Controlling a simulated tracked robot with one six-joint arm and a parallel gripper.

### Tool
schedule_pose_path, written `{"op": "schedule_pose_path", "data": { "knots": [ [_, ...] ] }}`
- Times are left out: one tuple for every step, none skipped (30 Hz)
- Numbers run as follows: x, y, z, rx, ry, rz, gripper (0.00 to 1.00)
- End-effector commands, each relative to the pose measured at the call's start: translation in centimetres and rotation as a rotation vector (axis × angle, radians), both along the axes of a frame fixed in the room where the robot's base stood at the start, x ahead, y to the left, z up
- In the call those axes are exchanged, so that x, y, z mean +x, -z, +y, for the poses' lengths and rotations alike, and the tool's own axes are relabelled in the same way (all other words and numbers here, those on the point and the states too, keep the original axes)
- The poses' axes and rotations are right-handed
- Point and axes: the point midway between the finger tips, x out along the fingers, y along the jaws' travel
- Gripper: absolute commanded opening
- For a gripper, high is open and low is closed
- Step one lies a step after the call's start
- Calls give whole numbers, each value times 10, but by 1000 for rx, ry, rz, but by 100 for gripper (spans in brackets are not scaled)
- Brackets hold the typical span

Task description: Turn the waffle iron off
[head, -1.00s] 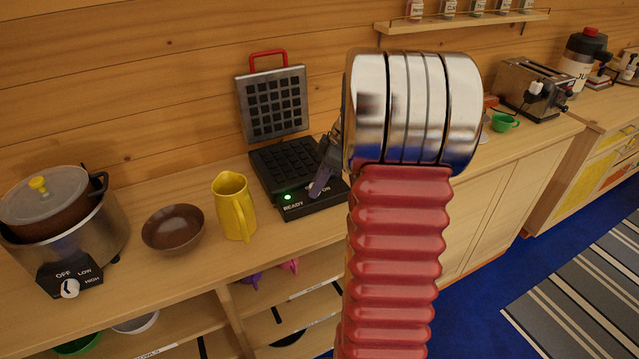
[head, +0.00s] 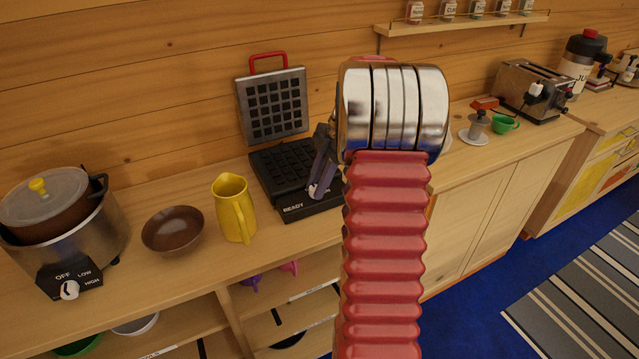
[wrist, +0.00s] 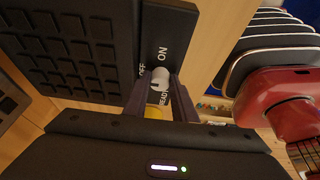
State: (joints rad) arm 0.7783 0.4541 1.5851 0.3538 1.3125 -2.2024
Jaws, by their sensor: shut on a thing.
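The waffle iron (head: 274,104) stands open on the counter, its lid raised against the log wall. Its black front panel carries the word READY, and no green light shows there now. In the wrist view the panel (wrist: 165,30) reads ON and OFF, with a pale switch knob (wrist: 157,70) at the OFF end. My gripper (wrist: 158,92) is shut on the knob, one dark finger on each side of it. In the head view my gripper (head: 317,188) is at the panel's right part, and my arm hides some of the iron's right side.
A yellow pitcher (head: 233,208) and a brown bowl (head: 173,229) stand left of the iron. A slow cooker (head: 62,240) is at the far left. A green cup (head: 504,123) and toaster (head: 533,90) are to the right.

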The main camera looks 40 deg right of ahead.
Motion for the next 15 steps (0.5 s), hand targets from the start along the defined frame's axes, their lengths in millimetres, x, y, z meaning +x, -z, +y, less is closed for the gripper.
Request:
{"op": "schedule_pose_path", "data": {
  "knots": [
    [-1,1,3,7,-6,6,2],
    [-1,1,3,7,-7,5,2],
    [-1,1,3,7,-8,6,2],
    [-1,1,3,7,-8,6,2],
    [-2,1,3,8,-8,6,2],
    [-2,1,3,8,-8,6,2],
    [-2,1,3,8,-8,6,2],
    [-2,1,3,8,-7,6,2],
    [-2,1,3,8,-7,6,2],
    [-2,1,3,8,-7,7,2],
    [-2,1,3,8,-7,7,25],
    [-2,1,3,8,-7,7,28],
    [-2,1,3,8,-7,6,30],
    [-1,1,3,8,-7,6,32],
    [-1,1,3,7,-5,6,35]
  ]
}}
